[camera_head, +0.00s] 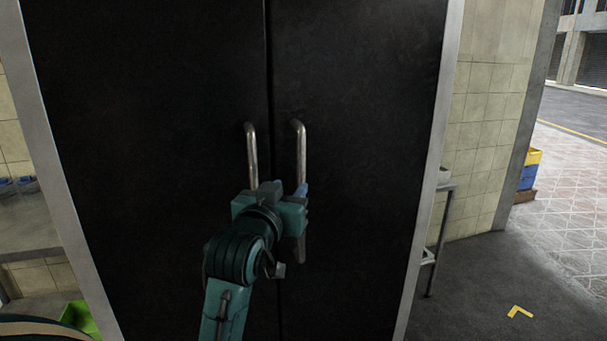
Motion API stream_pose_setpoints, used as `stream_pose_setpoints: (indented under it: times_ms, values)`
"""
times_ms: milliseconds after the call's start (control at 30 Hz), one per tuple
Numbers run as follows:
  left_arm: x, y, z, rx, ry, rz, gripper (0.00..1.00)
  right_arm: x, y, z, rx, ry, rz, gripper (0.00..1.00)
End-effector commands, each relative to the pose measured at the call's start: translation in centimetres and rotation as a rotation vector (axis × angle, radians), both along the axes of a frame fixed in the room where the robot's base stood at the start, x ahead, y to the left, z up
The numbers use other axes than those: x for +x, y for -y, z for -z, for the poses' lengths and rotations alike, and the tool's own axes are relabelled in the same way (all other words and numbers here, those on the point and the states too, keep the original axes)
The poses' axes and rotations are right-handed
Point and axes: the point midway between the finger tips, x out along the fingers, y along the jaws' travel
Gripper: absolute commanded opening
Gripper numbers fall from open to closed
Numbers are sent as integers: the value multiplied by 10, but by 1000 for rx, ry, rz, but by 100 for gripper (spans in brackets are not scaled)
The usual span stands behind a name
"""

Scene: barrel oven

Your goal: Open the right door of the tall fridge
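The tall fridge has two black doors in a light metal frame, and both look closed. The right door (360,110) has a vertical metal bar handle (300,150), and the left door (150,120) has a matching handle (252,150) beside it. My teal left gripper (287,192) is at the lower half of the right door's handle and covers part of it. The handle's lower end shows below the gripper. The gripper's own body hides its fingers, so I cannot tell whether they close on the bar. My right gripper is not in view.
A metal rack (440,225) stands close to the fridge's right side, before a tiled wall (488,130). A green item (80,318) lies at lower left.

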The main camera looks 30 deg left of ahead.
Motion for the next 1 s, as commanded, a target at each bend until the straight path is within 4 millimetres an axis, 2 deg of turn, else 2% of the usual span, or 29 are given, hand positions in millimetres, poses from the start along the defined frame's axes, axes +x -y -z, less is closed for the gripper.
stream_pose_setpoints:
  times_ms: [33, 200, 400, 600, 833, 1000]
  values:
    - [12, -3, -3, 0, 0, 0, 36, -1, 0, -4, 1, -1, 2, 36]
    - [45, -13, -3, 0, 0, 0, 36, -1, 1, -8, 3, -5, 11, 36]
    - [71, -20, -2, 0, 1, 1, 36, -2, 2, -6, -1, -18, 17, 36]
    - [80, -22, -1, 0, 1, 1, 36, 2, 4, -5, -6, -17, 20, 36]
    - [80, -22, -1, 0, 1, 1, 36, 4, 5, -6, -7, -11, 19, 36]
    - [80, -22, -1, 0, 1, 1, 22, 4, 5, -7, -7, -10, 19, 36]
